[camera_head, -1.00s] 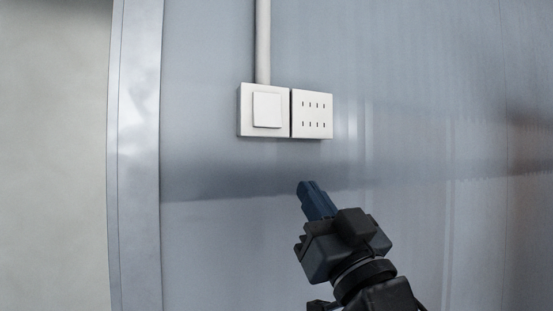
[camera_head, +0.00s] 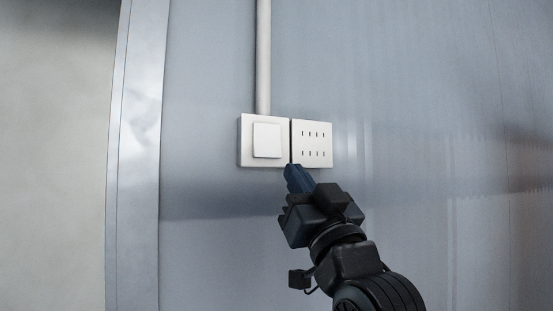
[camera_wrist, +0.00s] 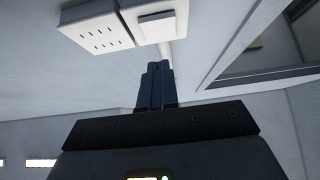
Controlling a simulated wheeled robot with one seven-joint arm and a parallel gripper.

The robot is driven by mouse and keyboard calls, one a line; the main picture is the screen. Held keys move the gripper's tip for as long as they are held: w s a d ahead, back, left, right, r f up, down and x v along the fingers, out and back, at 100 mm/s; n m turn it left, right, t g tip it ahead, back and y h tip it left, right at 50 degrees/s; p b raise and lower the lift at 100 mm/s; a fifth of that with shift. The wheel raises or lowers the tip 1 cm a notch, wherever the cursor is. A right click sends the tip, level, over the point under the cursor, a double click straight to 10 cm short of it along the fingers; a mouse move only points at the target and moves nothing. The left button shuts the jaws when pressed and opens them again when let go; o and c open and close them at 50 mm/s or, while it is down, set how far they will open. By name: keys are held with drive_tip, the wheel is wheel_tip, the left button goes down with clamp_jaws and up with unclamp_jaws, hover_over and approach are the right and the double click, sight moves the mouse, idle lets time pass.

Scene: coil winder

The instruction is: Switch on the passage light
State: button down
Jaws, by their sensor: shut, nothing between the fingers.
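The light switch (camera_head: 267,141) is a white square plate with one large rocker, fixed on the grey wall panel. In the wrist view the switch (camera_wrist: 157,27) is at the top, just beyond the fingertips. My gripper (camera_head: 293,170) is shut and empty, its dark blue fingers pointing up toward the plates. In the head view its tips show just below the seam between the switch and the slotted plate. In the wrist view the gripper (camera_wrist: 154,68) shows with its fingers together. I cannot tell whether the tips touch anything.
A white slotted plate (camera_head: 312,144) sits directly right of the switch. A white conduit (camera_head: 263,60) runs up from the switch. A pale metal frame edge (camera_head: 135,150) stands to the left. The wall around the plates is clear.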

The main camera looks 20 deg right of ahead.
sight(269, 157)
drive_tip(key=shift+w+r+p, duration=0.35)
drive_tip(key=shift+w+r, duration=0.1)
drive_tip(key=shift+w, duration=0.85)
drive_tip(key=shift+w+r+p, duration=0.3)
drive_tip(key=shift+w+r, duration=0.15)
drive_tip(key=shift+w, duration=0.8)
drive_tip(key=shift+w+r+p, duration=0.35)
drive_tip(key=shift+w+r, duration=0.1)
drive_tip(key=shift+w, duration=0.85)
drive_tip(key=w+f+b, duration=0.1)
drive_tip(key=b, duration=0.2)
drive_tip(key=shift+t, duration=0.4)
drive_tip(key=shift+w+b, duration=0.1)
drive_tip(key=shift+b, duration=0.4)
drive_tip(key=shift+r, duration=0.3)
drive_tip(key=shift+p, duration=0.3)
